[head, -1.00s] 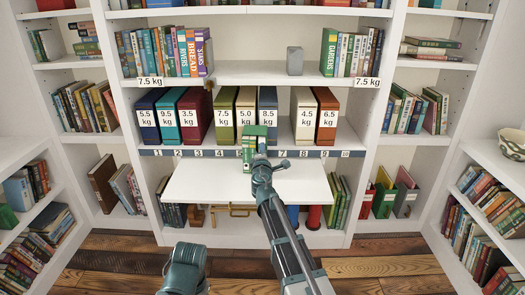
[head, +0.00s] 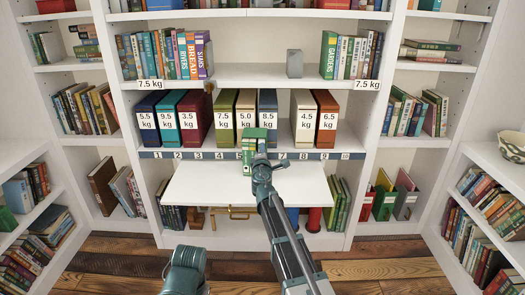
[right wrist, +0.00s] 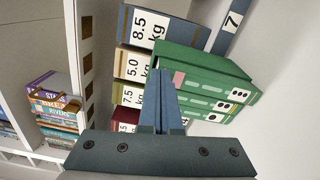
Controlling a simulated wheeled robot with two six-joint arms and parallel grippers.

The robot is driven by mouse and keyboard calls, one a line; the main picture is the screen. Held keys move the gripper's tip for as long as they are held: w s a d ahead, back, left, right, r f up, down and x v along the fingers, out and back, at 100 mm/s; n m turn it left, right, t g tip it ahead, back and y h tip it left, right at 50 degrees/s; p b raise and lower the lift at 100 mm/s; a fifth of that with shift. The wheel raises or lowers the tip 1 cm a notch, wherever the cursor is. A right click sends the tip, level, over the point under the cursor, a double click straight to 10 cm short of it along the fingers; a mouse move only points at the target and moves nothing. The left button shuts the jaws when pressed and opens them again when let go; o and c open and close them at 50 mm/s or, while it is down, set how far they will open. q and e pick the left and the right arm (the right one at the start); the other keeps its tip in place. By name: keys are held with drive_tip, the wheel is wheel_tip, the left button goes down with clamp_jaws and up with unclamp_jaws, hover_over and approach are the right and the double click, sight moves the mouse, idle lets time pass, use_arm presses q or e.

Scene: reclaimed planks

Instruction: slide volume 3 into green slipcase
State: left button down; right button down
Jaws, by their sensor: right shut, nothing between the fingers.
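In the head view my right gripper (head: 260,165) partly covers the green block. My left gripper's jaws are out of view.
An orange-brown 6.5 kg case (head: 326,118) and a dark blue 8.5 kg case (head: 267,108) stand behind. A grey block (head: 295,62) sits on the shelf above.

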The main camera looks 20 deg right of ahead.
drive_tip(key=shift+w+d, duration=0.15)
drive_tip(key=shift+w, duration=0.4)
drive_tip(key=shift+s, duration=0.1)
drive_tip(key=shift+v, duration=1.45)
drive_tip(key=shift+s, duration=0.1)
